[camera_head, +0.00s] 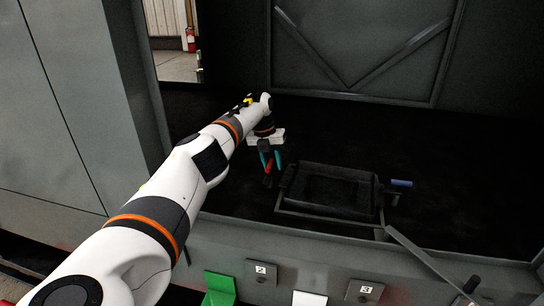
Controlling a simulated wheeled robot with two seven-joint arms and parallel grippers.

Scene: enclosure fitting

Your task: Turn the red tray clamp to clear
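The black tray (329,191) sits in a grey frame on the dark enclosure floor, right of my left gripper. The red tray clamp (268,170) is just left of the tray, small and partly hidden by the fingers. My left gripper (270,160) points down at the clamp, its teal fingertips a little apart on either side of the red handle's upper part. I cannot tell whether they press on it. A blue clamp (401,183) stands at the tray's right side. My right gripper is not in view.
The enclosure's front sill (330,246) runs below the tray, with numbered plates 2 (261,273) and 3 (365,291) and a green piece (219,287). A grey bar (428,261) slants at the right. The floor behind the tray looks clear.

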